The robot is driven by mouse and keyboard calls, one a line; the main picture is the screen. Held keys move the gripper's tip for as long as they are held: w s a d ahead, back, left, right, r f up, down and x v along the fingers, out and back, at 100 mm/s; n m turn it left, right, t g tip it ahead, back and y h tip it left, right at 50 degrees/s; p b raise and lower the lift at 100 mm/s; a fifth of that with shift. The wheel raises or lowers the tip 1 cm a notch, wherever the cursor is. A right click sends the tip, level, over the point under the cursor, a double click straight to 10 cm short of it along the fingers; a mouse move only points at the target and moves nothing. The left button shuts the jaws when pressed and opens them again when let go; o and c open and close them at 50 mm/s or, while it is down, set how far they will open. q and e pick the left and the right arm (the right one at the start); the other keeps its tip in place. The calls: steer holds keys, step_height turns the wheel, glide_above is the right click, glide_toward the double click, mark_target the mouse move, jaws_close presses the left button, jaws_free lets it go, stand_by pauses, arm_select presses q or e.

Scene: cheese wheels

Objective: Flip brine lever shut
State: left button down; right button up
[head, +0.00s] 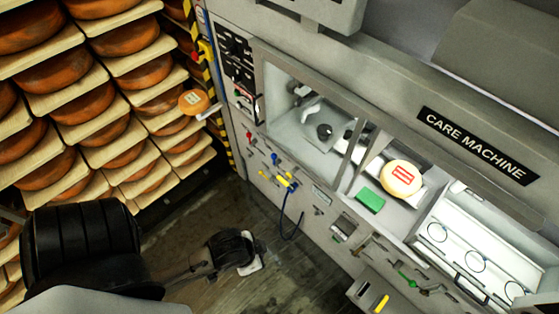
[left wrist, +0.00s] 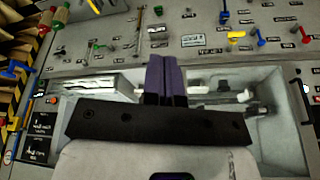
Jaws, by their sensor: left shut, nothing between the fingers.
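The care machine's front (head: 322,200) carries several small coloured levers and knobs, with labels too small to read, so I cannot tell which is the brine lever. A yellow lever (head: 287,181) sits beside a blue hose. A green-handled lever (head: 407,281) is further right, and a yellow handle (head: 383,303) is below it. My left gripper (head: 250,252) is in front of the panel, low and apart from these levers. In the left wrist view its dark purple fingers (left wrist: 165,78) are together and empty. A yellow lever (left wrist: 236,35) and a blue lever (left wrist: 262,42) show beyond them. My right gripper is out of view.
Shelves of orange cheese wheels (head: 126,38) fill the left. A pale cheese wheel (head: 402,178) with a red mark sits in the machine beside a green block (head: 369,200). A blue hose (head: 291,228) hangs from the panel. Dark floor (head: 190,220) lies open below.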

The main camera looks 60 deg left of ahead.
arm_select(q)
steer(key=w+a+f+n+y+b, duration=0.1)
steer(key=w+a+f+y+b, duration=0.1)
steer(key=w+a+f+b, duration=0.75)
steer(key=w+a+f+y+b, duration=0.1)
steer(key=w+a+f+b, duration=0.4)
steer(key=w+f+b, duration=0.5)
steer(key=w+a+f+n+y+b, duration=0.2)
steer(key=w+a+b, duration=0.2)
steer(key=a+b, duration=0.3)
steer(key=w+a+f+n+y+b, duration=0.2)
steer(key=w+a+b, duration=0.3)
steer(key=a, duration=0.8)
steer(key=shift+w+f+t+b, duration=0.3)
steer(key=shift+f+b, duration=0.3)
steer(key=shift+b, duration=0.25)
steer(key=b+x, duration=0.2)
steer(key=x, duration=0.8)
steer(key=shift+b, duration=0.3)
steer(key=shift+r, duration=0.1)
